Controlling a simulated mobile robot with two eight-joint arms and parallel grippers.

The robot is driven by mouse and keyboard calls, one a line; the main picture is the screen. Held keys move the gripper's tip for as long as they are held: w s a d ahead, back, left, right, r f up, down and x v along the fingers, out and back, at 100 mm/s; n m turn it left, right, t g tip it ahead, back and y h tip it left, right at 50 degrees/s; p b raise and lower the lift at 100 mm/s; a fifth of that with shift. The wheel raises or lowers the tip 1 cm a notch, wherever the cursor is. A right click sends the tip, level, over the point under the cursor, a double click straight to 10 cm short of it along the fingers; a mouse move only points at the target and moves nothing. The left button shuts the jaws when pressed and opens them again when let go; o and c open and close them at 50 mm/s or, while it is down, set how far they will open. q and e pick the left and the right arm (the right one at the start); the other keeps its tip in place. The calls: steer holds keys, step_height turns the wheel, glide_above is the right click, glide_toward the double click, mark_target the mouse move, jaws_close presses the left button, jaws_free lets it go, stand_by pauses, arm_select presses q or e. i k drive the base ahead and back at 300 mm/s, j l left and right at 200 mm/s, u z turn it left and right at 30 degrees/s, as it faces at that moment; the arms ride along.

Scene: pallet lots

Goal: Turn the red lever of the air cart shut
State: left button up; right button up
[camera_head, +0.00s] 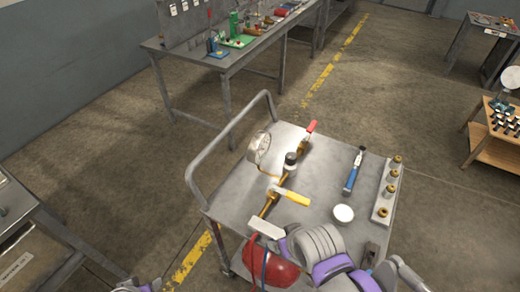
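The air cart (237,186) stands in front of me, with a grey top and a tubular handle at its left. A brass pipe line (270,204) runs along the top. The red lever (311,127) is at its far end, pointing up and away roughly along the pipe. A yellow lever (292,196) sits nearer, across the pipe. A round gauge (258,148) stands left of the line. My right arm covers the near part of the cart; what looks like its gripper (266,229) is near the pipe's near end, fingers unclear, apart from the red lever. Only a sliver of my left arm shows bottom left.
A blue-handled tool (354,171), a white round lid (343,214) and a strip with brass fittings (387,191) lie on the cart's right side. A red tank (270,264) is at its near end. A workbench (190,55) stands behind; floor between is clear.

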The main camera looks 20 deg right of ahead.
mark_target(314, 124)
steer(key=k, duration=0.5)
steer(key=k+l, duration=0.1)
steer(key=l, duration=0.2)
steer(key=k+l+z, duration=0.1)
steer(key=l, duration=0.15)
steer(key=k+l, duration=0.1)
steer(key=l, duration=0.2)
